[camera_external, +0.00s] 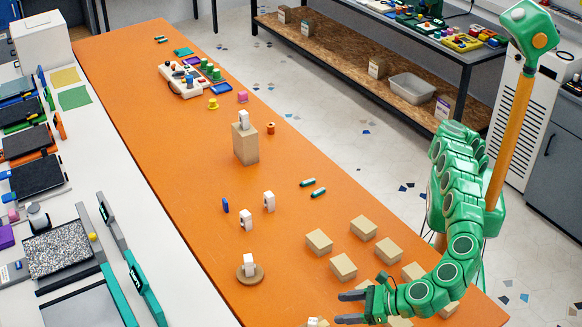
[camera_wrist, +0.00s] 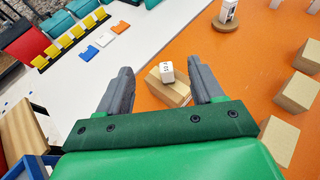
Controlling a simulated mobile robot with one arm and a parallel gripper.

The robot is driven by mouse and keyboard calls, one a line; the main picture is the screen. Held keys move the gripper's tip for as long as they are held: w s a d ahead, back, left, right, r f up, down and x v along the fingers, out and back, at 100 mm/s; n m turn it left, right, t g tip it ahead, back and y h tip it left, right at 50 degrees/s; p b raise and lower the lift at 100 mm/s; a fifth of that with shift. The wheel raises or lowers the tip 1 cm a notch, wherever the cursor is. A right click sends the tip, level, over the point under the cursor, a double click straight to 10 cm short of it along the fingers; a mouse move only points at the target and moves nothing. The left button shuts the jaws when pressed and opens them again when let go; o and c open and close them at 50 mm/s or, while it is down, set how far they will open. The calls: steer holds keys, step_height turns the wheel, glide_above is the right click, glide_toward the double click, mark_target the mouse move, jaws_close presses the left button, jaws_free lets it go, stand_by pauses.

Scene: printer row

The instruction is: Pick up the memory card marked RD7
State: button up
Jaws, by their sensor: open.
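My gripper (camera_external: 352,307) is open and empty at the lower right of the orange counter in the external view. In the wrist view my gripper (camera_wrist: 159,70) has its two grey fingers apart. A small white piece with dark marking (camera_wrist: 166,72) shows between the fingertips, on top of a tan block (camera_wrist: 172,92). The marking is too small to read surely as RD7. Another white piece (camera_wrist: 229,11) stands on a round wooden disc (camera_wrist: 226,26); in the external view that piece (camera_external: 249,262) is left of my gripper. Other white pieces (camera_external: 246,219) stand farther up the counter.
Several tan blocks (camera_external: 343,266) lie near my arm. A tall tan block (camera_external: 246,147) bears a white piece. Two green cylinders (camera_external: 318,193) lie mid-counter. Much of the orange counter (camera_external: 190,235) is bare.

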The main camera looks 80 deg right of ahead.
steer(key=w+d+n+y, duration=0.1)
steer(key=w+d, duration=0.2)
steer(key=w, duration=0.6)
steer(key=w+d+n+y, duration=0.1)
steer(key=w+d+n, duration=0.15)
steer(key=w, duration=0.65)
steer(key=w+d+y, duration=0.1)
steer(key=w+d, duration=0.3)
steer(key=w, duration=0.6)
steer(key=w+d+n+g+y, duration=0.2)
steer(key=w+d+n+y, duration=0.1)
steer(key=w+d, duration=1.25)
steer(key=w+d+n+g+y, duration=0.1)
steer(key=d+n+g+y, duration=0.15)
steer(key=d, duration=2.75)
glide_toward(225, 203)
steer(key=w+f, duration=0.1)
steer(key=f, duration=0.1)
steer(key=shift+w+d+f+g, duration=0.15)
steer(key=shift+w+f+g, duration=0.1)
steer(key=shift+w, duration=0.15)
steer(key=shift+f, duration=0.25)
steer(key=shift+x, duration=1.2)
steer(key=shift+w+a+f, duration=0.25)
steer(key=shift+w+a, duration=0.8)
steer(key=shift+a, duration=0.05)
steer(key=shift+x, duration=1.2)
